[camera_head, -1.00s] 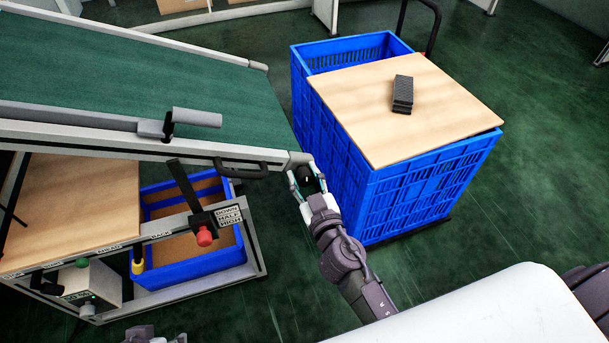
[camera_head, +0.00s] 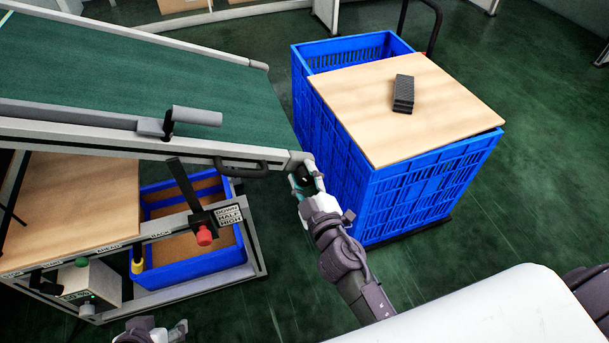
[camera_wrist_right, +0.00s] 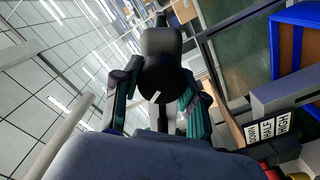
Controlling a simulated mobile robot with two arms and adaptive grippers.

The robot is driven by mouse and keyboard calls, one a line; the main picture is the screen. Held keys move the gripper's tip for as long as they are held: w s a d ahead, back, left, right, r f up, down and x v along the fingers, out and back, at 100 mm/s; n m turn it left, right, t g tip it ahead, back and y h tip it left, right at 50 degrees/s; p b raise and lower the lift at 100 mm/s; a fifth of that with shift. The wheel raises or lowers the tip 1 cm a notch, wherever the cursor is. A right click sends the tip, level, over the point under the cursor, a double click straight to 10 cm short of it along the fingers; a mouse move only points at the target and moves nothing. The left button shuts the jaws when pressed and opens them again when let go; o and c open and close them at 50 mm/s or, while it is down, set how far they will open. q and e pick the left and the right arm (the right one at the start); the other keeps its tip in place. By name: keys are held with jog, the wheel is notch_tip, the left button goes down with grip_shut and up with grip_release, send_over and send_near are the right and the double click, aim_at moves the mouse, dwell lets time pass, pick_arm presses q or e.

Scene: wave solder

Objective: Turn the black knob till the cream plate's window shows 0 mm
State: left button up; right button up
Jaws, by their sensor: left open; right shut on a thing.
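The black knob (camera_head: 303,175) sits at the lower right end of the sloped conveyor's side rail. My right gripper (camera_head: 305,181) is shut on it, its fingers on either side. In the right wrist view the knob (camera_wrist_right: 162,72) fills the middle between the fingers, with a short white mark on its face. I cannot make out the cream plate or its window in either view. My left gripper (camera_head: 172,331) is open and empty at the bottom edge of the head view, partly cut off and away from the knob.
A black handle (camera_head: 241,167) hangs under the rail left of the knob. A lever with a red knob (camera_head: 204,236) stands by a DOWN/HALF/HIGH label (camera_head: 229,214). A blue crate (camera_head: 405,195) with a wooden board stands close right of my right gripper.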

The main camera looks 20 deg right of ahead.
jog(key=n, duration=0.5)
jog(key=shift+f, duration=0.1)
jog(key=shift+n, duration=0.4)
jog(key=o, duration=1.2)
jog(key=shift+c, duration=0.2)
